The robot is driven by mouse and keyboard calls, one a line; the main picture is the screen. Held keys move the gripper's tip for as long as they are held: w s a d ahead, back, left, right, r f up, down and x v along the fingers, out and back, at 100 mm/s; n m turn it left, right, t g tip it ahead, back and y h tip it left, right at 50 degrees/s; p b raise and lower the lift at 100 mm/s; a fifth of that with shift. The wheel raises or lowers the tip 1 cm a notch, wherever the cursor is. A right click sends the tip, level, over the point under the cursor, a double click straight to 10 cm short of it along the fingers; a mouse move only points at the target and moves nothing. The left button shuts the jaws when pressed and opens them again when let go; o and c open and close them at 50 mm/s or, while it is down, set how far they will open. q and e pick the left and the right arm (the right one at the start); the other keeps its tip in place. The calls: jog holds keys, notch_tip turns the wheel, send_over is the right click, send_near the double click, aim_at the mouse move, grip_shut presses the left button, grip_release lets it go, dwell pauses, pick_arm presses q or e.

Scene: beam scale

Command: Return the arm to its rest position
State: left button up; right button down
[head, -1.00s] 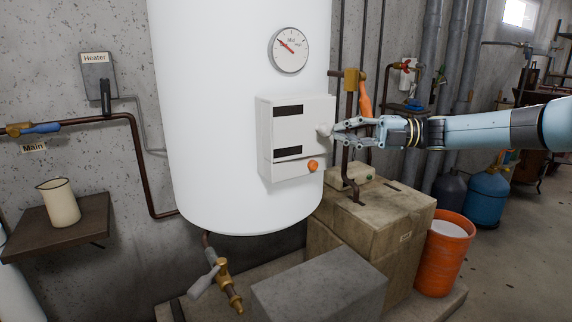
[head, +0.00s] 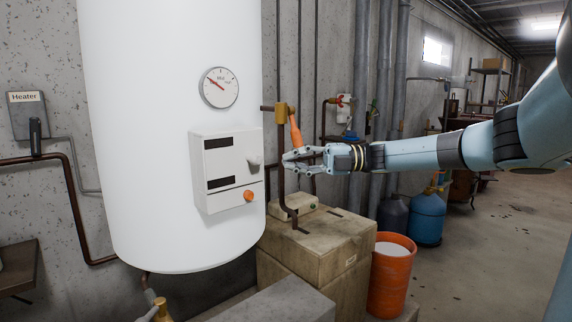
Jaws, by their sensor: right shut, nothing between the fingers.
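My right gripper (head: 290,160) is shut and empty. Its arm comes in from the right, and the fingertips point left toward the control box (head: 226,172) on the white heater tank (head: 160,130). In the picture a gap shows between the fingertips and the grey knob (head: 255,162) on the box's right side. An orange knob (head: 249,195) sits at the box's lower right. My left gripper is not in view.
Pipes with an orange-handled valve (head: 295,130) stand just behind the gripper. Below are a stone-like block (head: 320,245) and an orange bucket (head: 391,275). Blue and dark gas bottles (head: 427,218) stand farther back. Open floor (head: 490,260) lies at the right.

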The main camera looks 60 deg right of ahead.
jog(key=s+d+b, duration=0.3)
jog(key=d, duration=0.5)
jog(key=s+a+f+m+h+b, duration=0.1)
jog(key=s+a+f+m+h, duration=0.4)
jog(key=f, duration=1.1)
jog(key=s+a+f+m+h, duration=0.35)
jog(key=a+f+m, duration=0.4)
jog(key=f, duration=0.95)
jog(key=s+a+f+m+h+b, duration=0.1)
jog(key=s+a+f+m+h, duration=0.35)
jog(key=f, duration=1.15)
jog(key=s+a+f+m+g, duration=0.7)
jog(key=s+a+f, duration=0.8)
jog(key=s+f, duration=0.1)
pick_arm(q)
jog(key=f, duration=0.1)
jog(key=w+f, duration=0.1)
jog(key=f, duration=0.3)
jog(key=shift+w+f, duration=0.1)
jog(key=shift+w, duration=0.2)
pick_arm(e)
jog(key=s+a+f+m+g, duration=0.2)
jog(key=s+g, duration=0.3)
jog(key=s, duration=0.5)
jog(key=shift+a+f+g, duration=0.3)
jog(key=shift+a+f, duration=0.3)
jog(key=shift+f, duration=0.3)
